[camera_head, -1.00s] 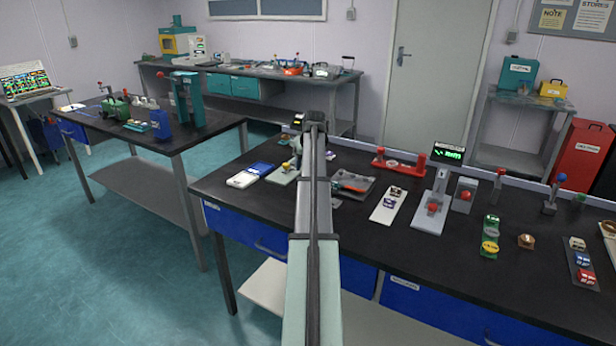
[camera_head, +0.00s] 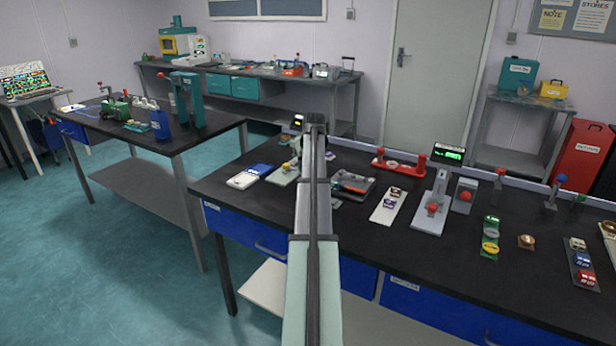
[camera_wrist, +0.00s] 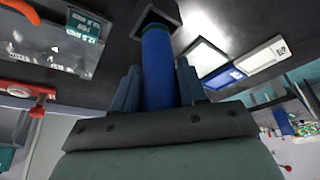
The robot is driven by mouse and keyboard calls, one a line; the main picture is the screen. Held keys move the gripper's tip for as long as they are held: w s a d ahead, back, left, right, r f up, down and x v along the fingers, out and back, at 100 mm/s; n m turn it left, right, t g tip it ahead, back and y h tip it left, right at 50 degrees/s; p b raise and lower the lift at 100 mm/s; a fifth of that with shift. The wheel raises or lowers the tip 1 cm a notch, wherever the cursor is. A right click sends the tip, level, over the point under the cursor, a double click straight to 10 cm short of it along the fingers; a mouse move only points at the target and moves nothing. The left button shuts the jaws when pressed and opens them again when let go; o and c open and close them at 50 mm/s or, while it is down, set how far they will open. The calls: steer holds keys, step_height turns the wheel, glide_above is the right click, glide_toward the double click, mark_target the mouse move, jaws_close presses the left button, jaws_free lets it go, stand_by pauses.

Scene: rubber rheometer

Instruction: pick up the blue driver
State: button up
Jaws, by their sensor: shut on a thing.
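The blue driver shows in the wrist view as a thick blue handle (camera_wrist: 158,72) with a dark green band near its far end. My gripper (camera_wrist: 157,88) has one finger on each side of the handle and is shut on it. The far end of the driver meets a dark square holder or opening (camera_wrist: 152,17); I cannot tell whether it is still inside. In the head view my own arm covers the gripper and the driver.
The black bench (camera_head: 420,262) carries a blue-and-white box (camera_head: 250,176), a grey tray with a red-handled tool (camera_head: 352,185), a white plate with small samples (camera_head: 389,205) and a red fixture (camera_head: 398,163). The bench's front edge is clear.

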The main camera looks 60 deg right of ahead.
steer(key=shift+r, duration=0.1)
step_height(320, 180, up, 9)
steer(key=shift+f, duration=0.15)
steer(key=shift+s+d+r, duration=0.1)
steer(key=shift+r, duration=0.2)
steer(key=s+d+r+n+t+y, duration=0.1)
steer(key=s+d+n, duration=0.5)
steer(key=d, duration=0.7)
steer(key=shift+s+d+r+y, duration=0.2)
steer(key=shift+s+r+y, duration=0.2)
steer(key=shift+s+y, duration=0.1)
